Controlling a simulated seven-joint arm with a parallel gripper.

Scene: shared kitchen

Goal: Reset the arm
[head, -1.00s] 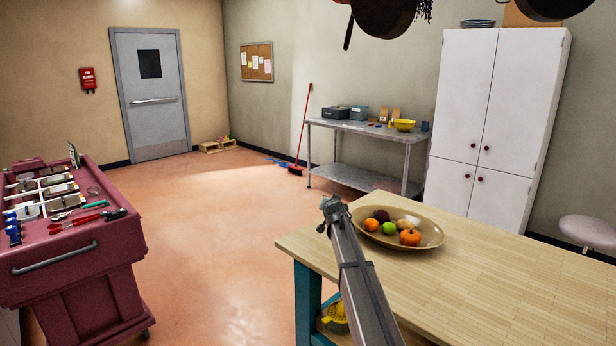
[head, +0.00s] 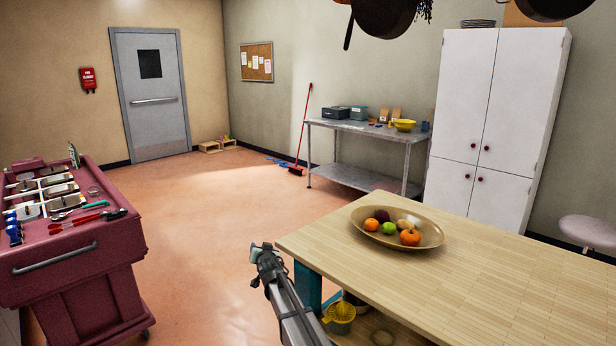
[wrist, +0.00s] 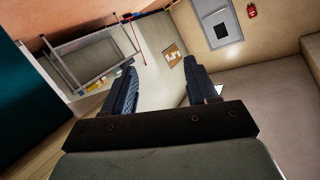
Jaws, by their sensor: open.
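My gripper (wrist: 160,88) is open and empty in the wrist view, its two dark fingers spread apart with the room beyond them. In the head view my arm reaches up from the bottom, and its end (head: 264,258) is just left of the wooden table's near left corner, over the open floor. The fingers are too small to make out there.
The wooden table (head: 480,270) holds a bowl (head: 432,236) of fruit. A yellow juicer (head: 340,318) sits below the tabletop, beside my arm. A maroon tool cart (head: 75,275) stands at left. The floor (head: 205,240) between cart and table is clear.

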